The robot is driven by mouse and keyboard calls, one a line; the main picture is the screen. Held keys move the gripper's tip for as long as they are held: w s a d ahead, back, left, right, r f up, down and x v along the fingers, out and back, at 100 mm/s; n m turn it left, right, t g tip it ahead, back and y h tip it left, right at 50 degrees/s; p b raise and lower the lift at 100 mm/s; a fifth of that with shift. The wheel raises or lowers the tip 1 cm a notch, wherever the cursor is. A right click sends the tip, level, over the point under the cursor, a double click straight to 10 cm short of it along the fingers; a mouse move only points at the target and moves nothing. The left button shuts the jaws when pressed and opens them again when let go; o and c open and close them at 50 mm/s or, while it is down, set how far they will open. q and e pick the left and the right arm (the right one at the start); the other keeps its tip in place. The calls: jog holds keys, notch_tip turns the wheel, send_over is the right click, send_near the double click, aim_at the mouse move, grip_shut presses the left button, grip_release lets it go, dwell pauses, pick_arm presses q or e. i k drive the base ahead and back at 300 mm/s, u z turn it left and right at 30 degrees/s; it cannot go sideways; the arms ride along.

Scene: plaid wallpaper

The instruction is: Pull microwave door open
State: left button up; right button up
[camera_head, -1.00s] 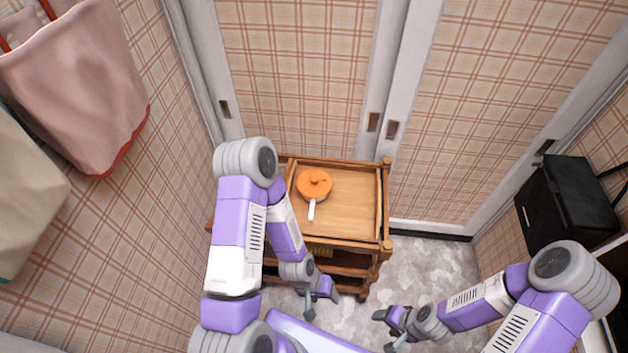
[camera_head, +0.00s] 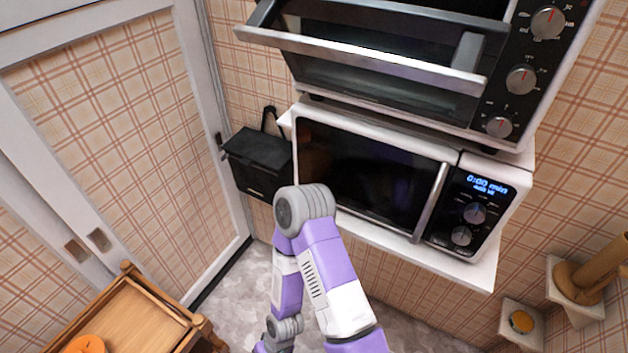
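The white microwave (camera_head: 397,230) stands on a wall shelf at the centre right, with its dark-windowed door (camera_head: 370,180) shut. The upright silver door handle (camera_head: 430,203) is on the door's right side, beside the black control panel (camera_head: 474,212) with a lit blue display. One of my arms, apparently the right, rises from the bottom centre in front of and below the microwave. Its forearm points down-left, away from the handle, and its fingers are out of frame. My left gripper is out of view.
A toaster oven (camera_head: 520,75) sits directly above the microwave, its door (camera_head: 375,60) hanging partly open and jutting out. A black box (camera_head: 258,163) is left of the microwave. A wooden cart (camera_head: 130,320) with an orange pot (camera_head: 85,345) stands lower left.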

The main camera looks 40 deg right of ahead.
aim_at(372, 187)
jog(key=z, duration=0.3)
jog(key=k, duration=0.55)
jog(key=z, duration=1.15)
jog(key=k, duration=0.2)
jog(key=z, duration=0.4)
jog(key=i, duration=0.25)
jog(key=u, duration=0.05)
